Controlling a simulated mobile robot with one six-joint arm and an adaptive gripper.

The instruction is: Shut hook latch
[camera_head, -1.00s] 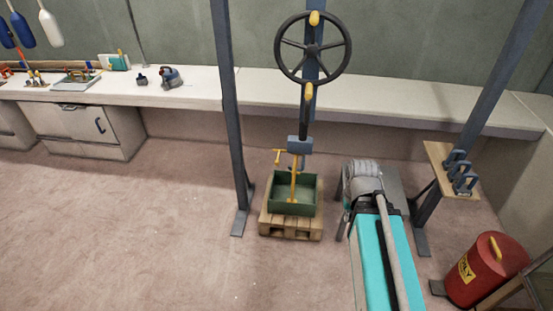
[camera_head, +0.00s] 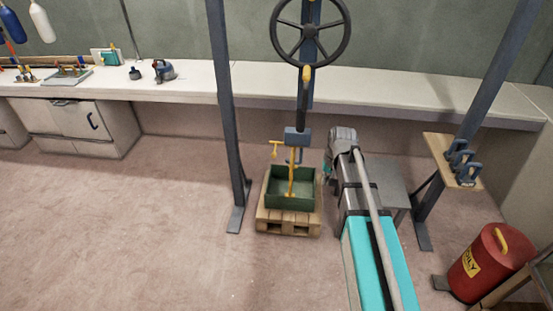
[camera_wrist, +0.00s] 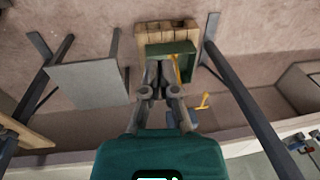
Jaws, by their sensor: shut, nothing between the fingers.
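I cannot single out a hook latch for certain in either view. A wooden board (camera_head: 435,146) on the right post carries several blue-grey latch-like fittings (camera_head: 460,160), too small to tell open from shut. The board's edge also shows at the left of the wrist view (camera_wrist: 30,135). My gripper (camera_wrist: 157,72) is shut and empty in the wrist view. It overlaps the green box (camera_wrist: 182,48) in the picture, with no clear contact. In the head view my arm hides the gripper, well left of the board.
The green box (camera_head: 290,201) stands on a pallet (camera_head: 290,226) below a black handwheel (camera_head: 345,40). A grey table (camera_head: 384,182) stands between my arm and the right post (camera_head: 490,95). A red drum (camera_head: 487,265) is at lower right. The left floor is clear.

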